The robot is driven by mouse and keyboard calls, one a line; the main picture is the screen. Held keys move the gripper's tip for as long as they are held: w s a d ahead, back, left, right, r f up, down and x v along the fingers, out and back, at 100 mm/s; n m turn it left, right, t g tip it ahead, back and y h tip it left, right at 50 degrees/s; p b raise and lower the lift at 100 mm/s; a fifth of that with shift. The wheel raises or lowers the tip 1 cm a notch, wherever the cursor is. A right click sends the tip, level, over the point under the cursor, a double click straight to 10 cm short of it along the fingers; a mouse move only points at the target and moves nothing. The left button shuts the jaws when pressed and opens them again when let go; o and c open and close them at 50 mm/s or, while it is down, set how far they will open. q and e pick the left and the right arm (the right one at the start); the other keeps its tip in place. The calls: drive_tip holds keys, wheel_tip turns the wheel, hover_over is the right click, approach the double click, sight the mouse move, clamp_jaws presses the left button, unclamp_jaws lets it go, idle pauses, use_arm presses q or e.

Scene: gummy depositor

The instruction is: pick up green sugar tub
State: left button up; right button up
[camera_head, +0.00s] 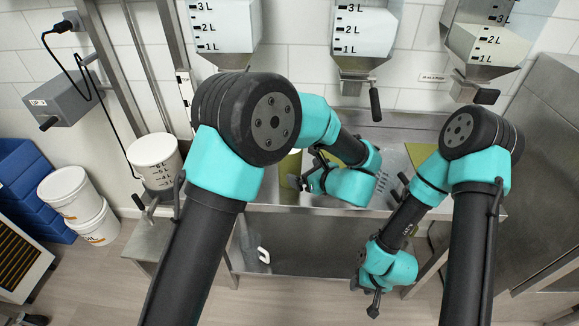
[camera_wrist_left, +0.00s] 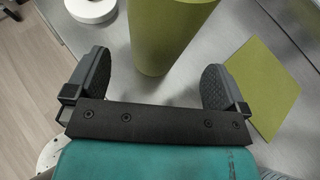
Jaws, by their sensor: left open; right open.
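The green sugar tub (camera_wrist_left: 170,38) is an olive-green upright cylinder in the left wrist view. It stands on the metal bench, between and just beyond the fingertips of my left gripper (camera_wrist_left: 155,75), with its top out of frame. My left gripper is open, and no grip on the tub shows. In the head view a strip of the tub (camera_head: 290,166) shows left of my left gripper (camera_head: 305,172), partly hidden by my arm. My right gripper (camera_head: 373,303) hangs low in front of the bench, away from the tub, open and empty.
A flat olive-green square (camera_wrist_left: 264,88) lies on the bench right of the tub. A round white object (camera_wrist_left: 90,9) is at the upper left. Hoppers (camera_head: 366,32) hang above the bench. A white bucket (camera_head: 155,160) stands at left, with stacked buckets (camera_head: 72,194) beyond.

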sight(298, 169)
use_arm(q)
drive_tip(key=shift+x, duration=3.1)
drive_tip(key=shift+c, duration=0.5)
drive_tip(key=c, duration=1)
